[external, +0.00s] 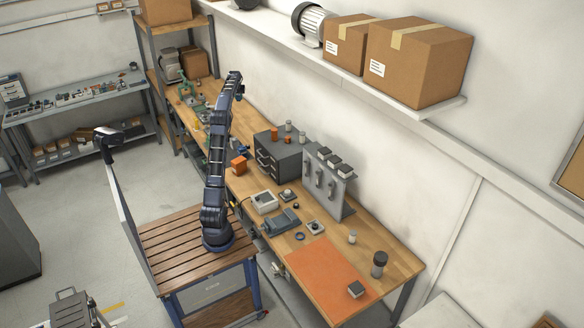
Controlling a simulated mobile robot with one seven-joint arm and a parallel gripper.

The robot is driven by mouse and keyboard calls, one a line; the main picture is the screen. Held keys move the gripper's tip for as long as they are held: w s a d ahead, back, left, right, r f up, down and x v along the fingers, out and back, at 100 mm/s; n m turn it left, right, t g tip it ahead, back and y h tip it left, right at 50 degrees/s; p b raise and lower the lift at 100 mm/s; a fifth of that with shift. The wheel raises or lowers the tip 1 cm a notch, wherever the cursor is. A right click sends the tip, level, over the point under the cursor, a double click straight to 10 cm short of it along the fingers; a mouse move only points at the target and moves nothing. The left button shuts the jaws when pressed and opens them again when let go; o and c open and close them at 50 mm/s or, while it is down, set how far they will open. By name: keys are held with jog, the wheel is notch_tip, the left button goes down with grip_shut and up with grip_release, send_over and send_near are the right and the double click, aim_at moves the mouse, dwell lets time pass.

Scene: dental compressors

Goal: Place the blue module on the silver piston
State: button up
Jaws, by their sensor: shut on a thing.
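My arm stands on the slatted wooden cart and rises steeply over the near edge of the workbench. My gripper (240,97) is at the arm's far upper end, small and dark, high above the bench's far half. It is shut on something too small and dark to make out. I cannot pick out the blue module with certainty. Small silver-grey cylinders stand on the dark drawer cabinet (266,158), and another silver cylinder (352,237) stands on the bench near the wall. I cannot tell which is the silver piston.
A dark-topped cylinder (379,262) stands beside the mat. A grey panel rack (327,183), orange bin (239,165) and blue ring (299,236) are also on the bench.

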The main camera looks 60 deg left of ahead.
jog(key=s+a+n, duration=0.2)
jog(key=s+a, duration=0.7)
jog(key=s, duration=0.3)
jog(key=shift+g, duration=0.4)
jog(key=f, duration=3.8)
jog(key=shift+d, duration=0.35)
jog(key=o, duration=0.7)
jog(key=shift+f, duration=0.1)
jog(key=v, duration=1.2)
jog(key=shift+d, duration=0.15)
